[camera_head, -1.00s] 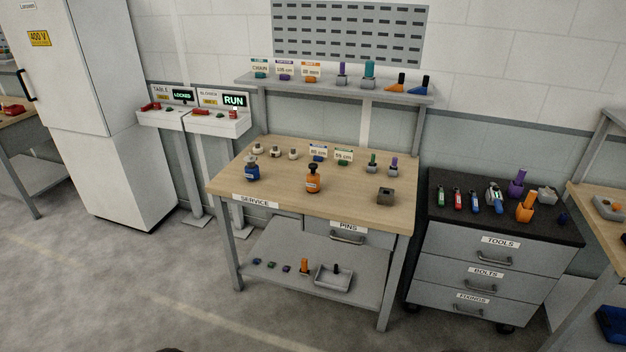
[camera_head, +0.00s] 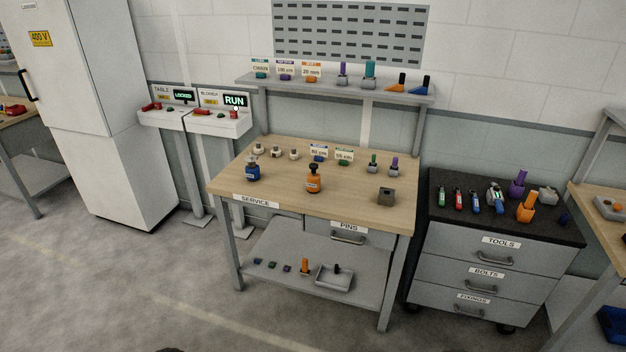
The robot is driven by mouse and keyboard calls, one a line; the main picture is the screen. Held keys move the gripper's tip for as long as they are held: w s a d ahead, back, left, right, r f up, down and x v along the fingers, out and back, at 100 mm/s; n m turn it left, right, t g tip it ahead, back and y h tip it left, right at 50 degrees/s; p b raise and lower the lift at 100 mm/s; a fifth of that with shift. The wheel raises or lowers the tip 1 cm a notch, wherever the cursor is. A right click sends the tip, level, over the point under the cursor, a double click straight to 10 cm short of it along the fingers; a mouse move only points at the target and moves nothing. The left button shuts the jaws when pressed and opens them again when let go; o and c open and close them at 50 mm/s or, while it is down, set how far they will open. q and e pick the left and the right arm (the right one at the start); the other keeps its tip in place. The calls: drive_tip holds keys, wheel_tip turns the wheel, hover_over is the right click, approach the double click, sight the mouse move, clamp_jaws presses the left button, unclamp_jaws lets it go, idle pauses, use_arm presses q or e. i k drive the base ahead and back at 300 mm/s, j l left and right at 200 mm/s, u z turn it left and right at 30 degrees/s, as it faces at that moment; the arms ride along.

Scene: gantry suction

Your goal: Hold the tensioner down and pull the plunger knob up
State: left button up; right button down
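I cannot tell which thing is the tensioner or the plunger knob. On the wooden service bench (camera_head: 345,205) stand a blue bottle-like item with a dark knob-like top (camera_head: 252,169) and an orange one with a dark top (camera_head: 314,179). Both are upright and small in the view. Neither of my grippers is in view.
A dark-topped drawer cabinet (camera_head: 490,260) with several tools stands right of the bench. Two control stands, one with a RUN display (camera_head: 234,100), are left of it. A white cabinet (camera_head: 85,100) stands further left. The floor in front is clear.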

sight(313, 167)
drive_tip(key=i+j+z, duration=0.15)
drive_tip(key=i, duration=0.55)
drive_tip(key=i+j+z, duration=0.15)
drive_tip(key=i+j, duration=0.3)
drive_tip(key=i, duration=0.2)
drive_tip(key=i+j+z, duration=0.15)
drive_tip(key=i+j, duration=0.3)
drive_tip(key=i, duration=0.2)
drive_tip(key=i+j+z, duration=0.15)
drive_tip(key=i+j, duration=0.35)
drive_tip(key=i, duration=0.1)
